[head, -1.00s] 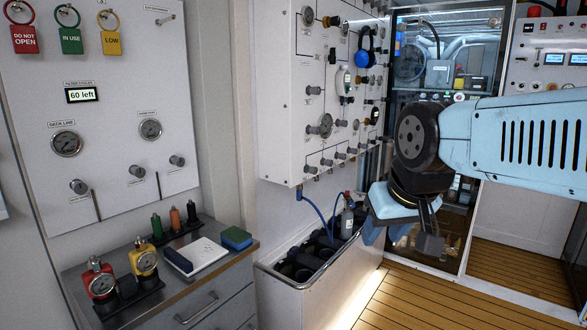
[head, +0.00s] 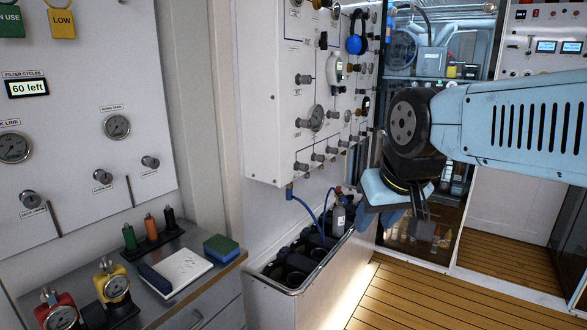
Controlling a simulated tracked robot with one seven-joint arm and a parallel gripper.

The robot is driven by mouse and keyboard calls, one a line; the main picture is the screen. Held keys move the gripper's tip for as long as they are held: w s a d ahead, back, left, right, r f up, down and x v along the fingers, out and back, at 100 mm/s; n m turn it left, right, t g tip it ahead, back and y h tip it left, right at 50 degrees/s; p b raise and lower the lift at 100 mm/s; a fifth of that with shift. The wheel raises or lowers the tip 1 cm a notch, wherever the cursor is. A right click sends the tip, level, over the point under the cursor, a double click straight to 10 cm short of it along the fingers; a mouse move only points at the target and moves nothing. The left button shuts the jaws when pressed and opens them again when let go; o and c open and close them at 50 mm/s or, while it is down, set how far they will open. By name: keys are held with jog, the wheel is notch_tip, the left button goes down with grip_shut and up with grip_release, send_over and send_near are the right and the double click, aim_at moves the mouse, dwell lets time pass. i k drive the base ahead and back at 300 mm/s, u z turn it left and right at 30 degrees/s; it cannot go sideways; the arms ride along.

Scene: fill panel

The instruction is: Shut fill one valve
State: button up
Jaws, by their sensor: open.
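The white fill panel (head: 262,110) hangs on the wall at the centre of the head view. It carries gauges, thin printed lines and several grey valve knobs, with a row of knobs (head: 317,157) along its lower part. The labels are too small to read, so I cannot tell which knob is fill one. My gripper (head: 410,222) hangs to the right of the panel, pointing down, apart from it and empty. Its jaws are open, though partly hidden by the wrist.
Below the panel stands an open trough (head: 293,290) with dark cylinders and a blue hose. A counter (head: 190,290) with gauges, a notepad and a sponge is at lower left. A glass cabinet (head: 440,75) stands behind my arm. The wooden floor (head: 420,300) at right is clear.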

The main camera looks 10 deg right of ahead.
aim_at(303, 168)
jog(key=k, duration=1.25)
jog(key=z, duration=0.65)
jog(key=i, duration=1.7)
jog(key=u, duration=0.4)
